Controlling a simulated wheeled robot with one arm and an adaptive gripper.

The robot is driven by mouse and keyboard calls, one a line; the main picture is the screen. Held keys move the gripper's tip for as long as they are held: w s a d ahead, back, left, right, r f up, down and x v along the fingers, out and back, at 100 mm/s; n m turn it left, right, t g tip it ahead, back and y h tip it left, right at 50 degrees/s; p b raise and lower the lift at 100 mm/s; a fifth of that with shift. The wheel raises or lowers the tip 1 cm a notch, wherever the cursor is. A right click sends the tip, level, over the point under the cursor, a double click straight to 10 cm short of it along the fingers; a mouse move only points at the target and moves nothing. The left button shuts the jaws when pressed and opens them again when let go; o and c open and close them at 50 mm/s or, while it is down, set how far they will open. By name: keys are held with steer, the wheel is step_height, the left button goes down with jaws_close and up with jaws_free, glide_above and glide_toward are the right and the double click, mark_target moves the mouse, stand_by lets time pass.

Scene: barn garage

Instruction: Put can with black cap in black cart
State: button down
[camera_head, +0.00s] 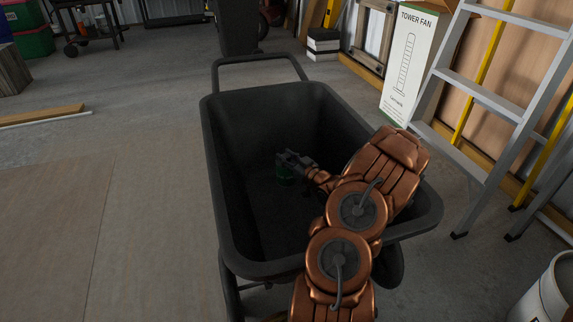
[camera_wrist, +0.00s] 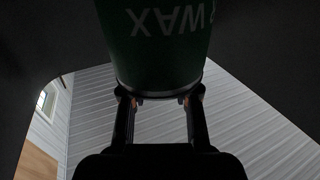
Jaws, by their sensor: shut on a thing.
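The black cart (camera_head: 228,180) stands in the middle of the head view, with its handle at the far side. My arm reaches over its right rim. My gripper (camera_head: 288,162) is down inside the cart and is shut on a dark green can (camera_head: 286,176). In the wrist view the can (camera_wrist: 155,45) fills the upper middle, with white letters "WAX" upside down, and my gripper's fingers (camera_wrist: 160,105) are at its end. The can's cap is not visible. I cannot tell whether the can touches the cart's floor.
A tower fan box (camera_head: 408,65) and a stepladder (camera_head: 490,90) stand to the right of the cart. A white bucket (camera_head: 545,295) is at the lower right. Wooden boards (camera_head: 40,116) lie at the left. The rest of the cart's inside looks empty.

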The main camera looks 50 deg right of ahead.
steer(key=shift+f, duration=0.7)
steer(key=shift+f, duration=0.4)
steer(key=shift+f, duration=0.25)
steer(key=c, duration=0.9)
jaws_free()
steer(key=shift+o, duration=0.2)
steer(key=shift+r, duration=0.15)
